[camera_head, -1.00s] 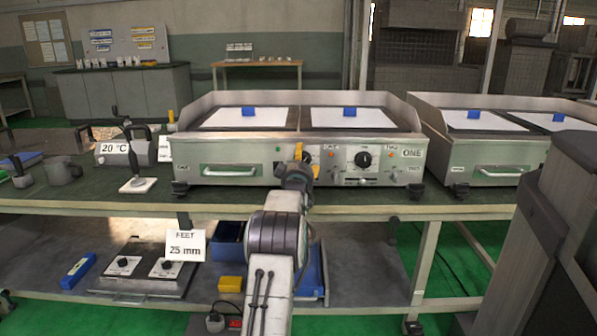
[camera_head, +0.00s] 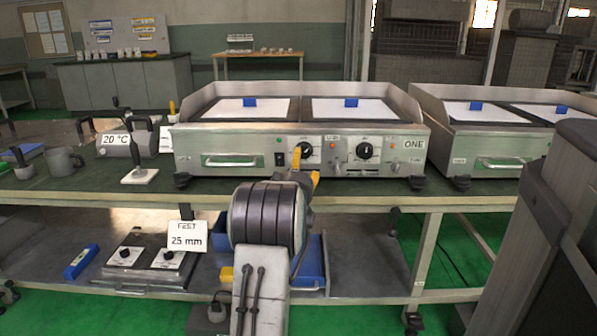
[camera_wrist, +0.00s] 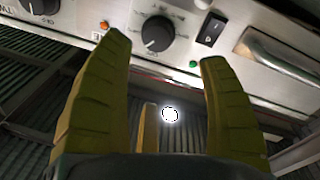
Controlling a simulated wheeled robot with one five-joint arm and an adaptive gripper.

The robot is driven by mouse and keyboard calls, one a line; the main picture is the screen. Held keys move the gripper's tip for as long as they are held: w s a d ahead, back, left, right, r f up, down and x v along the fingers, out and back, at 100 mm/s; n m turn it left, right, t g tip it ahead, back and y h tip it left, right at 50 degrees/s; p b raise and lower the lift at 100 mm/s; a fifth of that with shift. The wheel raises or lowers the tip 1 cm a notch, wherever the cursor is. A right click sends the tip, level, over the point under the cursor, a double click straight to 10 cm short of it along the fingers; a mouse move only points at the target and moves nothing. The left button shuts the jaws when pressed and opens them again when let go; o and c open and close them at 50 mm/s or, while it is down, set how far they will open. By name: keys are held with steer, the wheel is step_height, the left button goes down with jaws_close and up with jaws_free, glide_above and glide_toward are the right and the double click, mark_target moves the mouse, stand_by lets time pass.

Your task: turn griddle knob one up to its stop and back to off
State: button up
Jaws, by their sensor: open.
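The griddle marked ONE (camera_head: 411,170) stands on the bench, with two black knobs on its steel front. Its left knob (camera_head: 303,149) is partly covered by a yellow finger in the head view. It is clear in the wrist view (camera_wrist: 157,33), where a pale pointer mark is on its lower left side. The right knob (camera_head: 365,151) is in full view. My gripper (camera_head: 306,170) is in front of and below the left knob. In the wrist view, my gripper (camera_wrist: 166,50) is open and empty, its yellow fingers spread to either side of the knob, apart from it.
A black rocker switch (camera_wrist: 210,32) and a drawer handle (camera_wrist: 283,62) are beside the left knob. A second griddle (camera_head: 500,150) stands to the right. The FEET 25 mm card (camera_head: 187,237) is on the lower shelf. A dark grey cabinet-like shape (camera_head: 560,220) fills the right foreground.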

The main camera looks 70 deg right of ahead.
steer(key=shift+s+a, duration=0.15)
steer(key=shift+a, duration=0.5)
